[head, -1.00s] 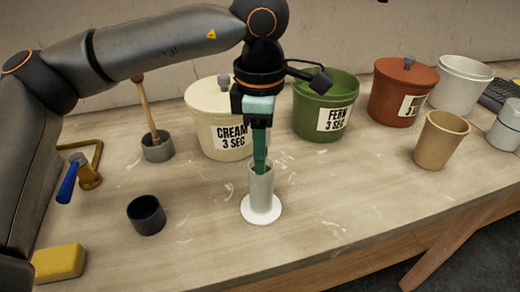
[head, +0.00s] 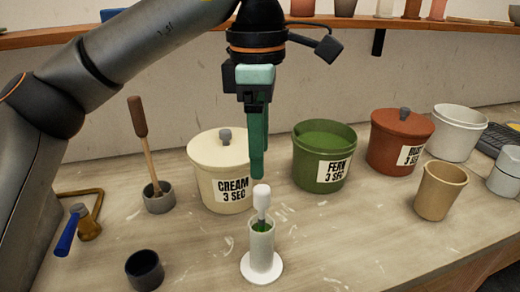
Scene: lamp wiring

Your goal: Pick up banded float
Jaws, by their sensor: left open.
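A white float (head: 261,198) with a rounded top and thinner stem stands upright in a pale cylinder (head: 261,250) on a round white base. Green shows inside the cylinder's mouth around the stem. No bands are distinct at this size, and the float's lower part is hidden in the cylinder. My left gripper (head: 257,176) points down just above the float's top in the picture. Its green fingers are open and hold nothing, and they overlap one another from this angle. My right gripper is not in view.
A cream lidded pot (head: 205,185), an open green pot (head: 310,175) and a red lidded pot (head: 386,150) stand behind. A tan cup (head: 438,195) is at right. A dark cup (head: 145,270) and a brush holder (head: 158,203) are at left. A shelf (head: 455,24) runs above.

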